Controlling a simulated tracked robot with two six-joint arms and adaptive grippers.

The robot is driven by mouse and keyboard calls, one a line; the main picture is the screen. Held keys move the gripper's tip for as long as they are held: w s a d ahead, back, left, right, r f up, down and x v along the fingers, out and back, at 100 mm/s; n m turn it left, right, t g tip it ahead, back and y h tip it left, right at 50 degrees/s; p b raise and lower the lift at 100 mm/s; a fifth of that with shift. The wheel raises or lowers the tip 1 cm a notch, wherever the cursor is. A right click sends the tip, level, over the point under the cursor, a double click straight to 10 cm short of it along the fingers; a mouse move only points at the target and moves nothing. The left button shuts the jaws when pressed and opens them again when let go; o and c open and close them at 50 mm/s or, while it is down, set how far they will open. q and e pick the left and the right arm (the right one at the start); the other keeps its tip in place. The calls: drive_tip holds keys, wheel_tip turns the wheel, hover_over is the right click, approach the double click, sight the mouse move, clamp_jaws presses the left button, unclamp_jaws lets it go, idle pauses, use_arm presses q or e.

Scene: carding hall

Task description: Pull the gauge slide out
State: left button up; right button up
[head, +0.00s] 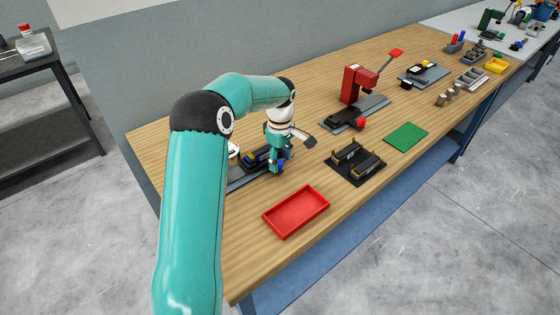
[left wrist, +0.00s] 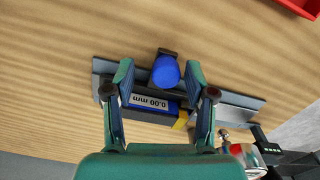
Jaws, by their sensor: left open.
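The gauge (head: 254,157) is a dark device on a long grey base at the left of the bench, partly hidden behind my arm in the head view. In the left wrist view its label (left wrist: 150,103) reads 0.00 mm. A blue knob (left wrist: 165,71) stands out from the gauge on a short dark piece. My left gripper (left wrist: 158,72) is open and points down over the gauge. Its fingers lie on either side of the blue knob in the wrist view, and no contact shows. It also shows in the head view (head: 278,165). My right gripper is not in view.
A red tray (head: 295,212) lies near the front edge. A black fixture (head: 354,164) and a green mat (head: 406,137) are to its right. A red lever press (head: 356,84) stands behind them. Bare wood lies between the gauge and the red tray.

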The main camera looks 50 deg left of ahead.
use_arm(q)
wheel_tip(320, 180, up, 11)
idle(0.3)
drive_tip(key=shift+f, duration=0.15)
idle(0.3)
